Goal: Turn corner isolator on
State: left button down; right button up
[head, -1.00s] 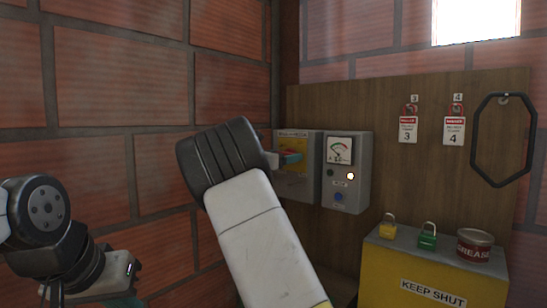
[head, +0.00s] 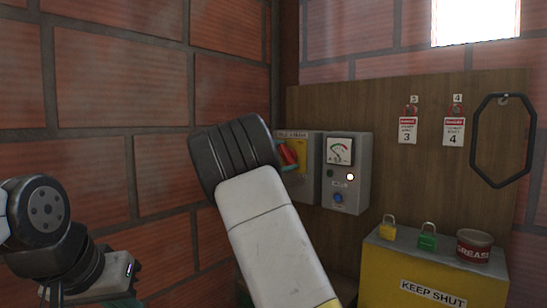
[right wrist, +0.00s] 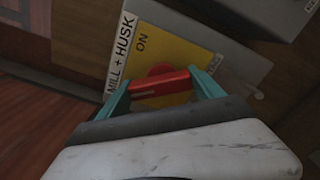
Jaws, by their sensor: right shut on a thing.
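In the head view the red handle (head: 288,154) shows tilted just past my wrist. My left gripper (head: 118,298) is at the lower left, mostly cut off; its jaws cannot be made out.
A grey meter box (head: 346,175) with a lit lamp and blue button stands right of the isolator. A yellow "KEEP SHUT" cabinet (head: 385,272) bears two padlocks (head: 427,236) and a grease tin (head: 474,246). Tags (head: 408,130) and a black ring (head: 503,140) hang on the board.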

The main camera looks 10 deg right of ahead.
jog(key=m, duration=0.7)
jog(key=shift+s, duration=0.1)
dwell(0.6)
jog(key=o, duration=1.4)
jog(key=shift+c, duration=0.2)
jog(key=v, duration=0.7)
jog(key=shift+s+a, duration=0.25)
jog(key=shift+a, duration=0.05)
jog(key=shift+a, duration=0.1)
